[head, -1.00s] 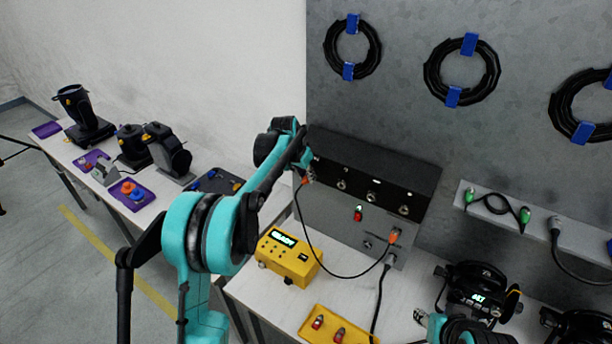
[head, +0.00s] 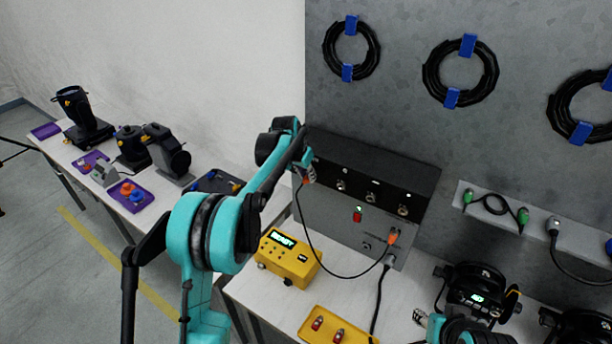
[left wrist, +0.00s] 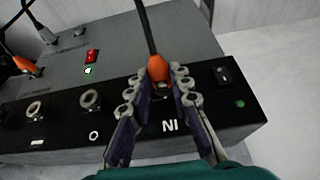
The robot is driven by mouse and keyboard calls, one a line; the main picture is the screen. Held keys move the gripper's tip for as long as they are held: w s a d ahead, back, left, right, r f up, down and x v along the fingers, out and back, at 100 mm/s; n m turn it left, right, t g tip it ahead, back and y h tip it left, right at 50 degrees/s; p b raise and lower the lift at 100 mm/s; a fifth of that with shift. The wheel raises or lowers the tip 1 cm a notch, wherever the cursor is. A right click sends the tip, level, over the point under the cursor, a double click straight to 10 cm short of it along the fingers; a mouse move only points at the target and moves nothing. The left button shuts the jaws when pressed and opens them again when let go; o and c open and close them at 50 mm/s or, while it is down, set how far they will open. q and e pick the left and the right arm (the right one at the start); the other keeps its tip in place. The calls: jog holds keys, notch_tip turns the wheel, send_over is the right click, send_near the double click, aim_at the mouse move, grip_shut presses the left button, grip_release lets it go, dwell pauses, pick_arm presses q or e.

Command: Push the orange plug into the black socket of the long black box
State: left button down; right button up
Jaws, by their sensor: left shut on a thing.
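The long black box (head: 375,158) stands on the table against the grey wall, with a row of round sockets on its black face. My left gripper (head: 307,172) is at the left end of that face. In the left wrist view my left gripper (left wrist: 160,88) is shut on the orange plug (left wrist: 158,68), with its black cable running away upward. The plug is in front of the black panel (left wrist: 60,122), by the letters IN. The socket there is hidden, so I cannot tell how deep the plug sits. My right gripper (head: 421,317) is low at the right, its jaws unclear.
Below the black face is a grey front with a red switch (head: 357,215) and another orange plug (head: 393,236). A yellow meter (head: 289,259) and a yellow tray (head: 312,334) are in front. The cable hangs in a loop.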

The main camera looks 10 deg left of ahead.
pick_arm(q)
jog(key=shift+w, duration=0.2)
jog(key=c, duration=1.3)
grip_release()
jog(key=v, duration=1.1)
jog(key=s+d+f+n+b, duration=0.1)
jog(key=s+d+f+b, duration=0.15)
jog(key=s+b, duration=0.7)
jog(key=s+f+n+t+b, duration=0.1)
jog(key=s+f+b, duration=0.2)
jog(key=s+f, duration=0.7)
jog(key=s+f+n+t+y+b, duration=0.1)
jog(key=s+f+b, duration=0.2)
jog(key=s+f, duration=0.8)
jog(key=s, duration=0.6)
jog(key=shift+s+n+t+y, duration=0.3)
jog(key=shift+s+n, duration=0.1)
